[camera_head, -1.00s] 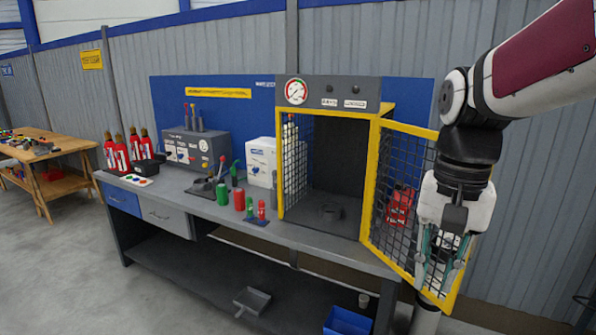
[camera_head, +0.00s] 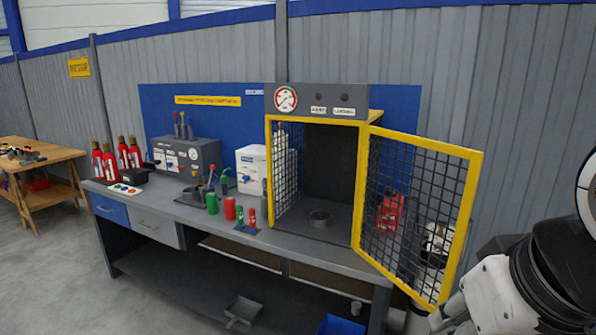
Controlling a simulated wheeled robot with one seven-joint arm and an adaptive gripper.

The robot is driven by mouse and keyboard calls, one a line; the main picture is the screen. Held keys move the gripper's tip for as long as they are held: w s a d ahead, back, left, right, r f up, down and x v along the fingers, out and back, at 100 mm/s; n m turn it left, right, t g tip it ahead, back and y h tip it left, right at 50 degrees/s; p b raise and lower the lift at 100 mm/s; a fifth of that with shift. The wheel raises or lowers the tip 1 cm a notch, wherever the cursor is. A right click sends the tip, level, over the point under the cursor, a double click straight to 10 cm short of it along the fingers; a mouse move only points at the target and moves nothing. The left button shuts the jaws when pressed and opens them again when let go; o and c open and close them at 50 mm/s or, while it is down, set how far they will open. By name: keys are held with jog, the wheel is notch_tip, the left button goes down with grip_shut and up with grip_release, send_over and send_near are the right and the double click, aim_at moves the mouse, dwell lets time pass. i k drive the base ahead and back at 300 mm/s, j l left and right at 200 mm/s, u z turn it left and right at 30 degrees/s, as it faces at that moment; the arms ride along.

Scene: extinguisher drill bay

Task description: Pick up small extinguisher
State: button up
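Smaller red cylinders (camera_head: 252,218) stand on a small stand near the bench's front edge. A red object (camera_head: 390,212) shows through the mesh door, partly hidden by it. I cannot tell which of these is the small extinguisher. My gripper (camera_head: 455,318) is low at the right, by the bottom corner of the open door and far from the bench's left end. Its fingers are mostly hidden or cut off, and I see nothing held.
The yellow-framed mesh door (camera_head: 415,215) of the test cabinet (camera_head: 362,185) stands open over the bench's right end. A green cylinder (camera_head: 212,203) and red cylinder (camera_head: 230,208) stand midbench. A wooden table (camera_head: 50,150) is far left.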

aim_at(97, 155)
jog(key=u, duration=1.25)
jog(key=z, duration=1.3)
jog(key=u, duration=1.3)
jog(key=i+j+u, duration=0.3)
jog(key=i, duration=0.55)
jog(key=i+u, duration=0.3)
jog(key=i, duration=0.5)
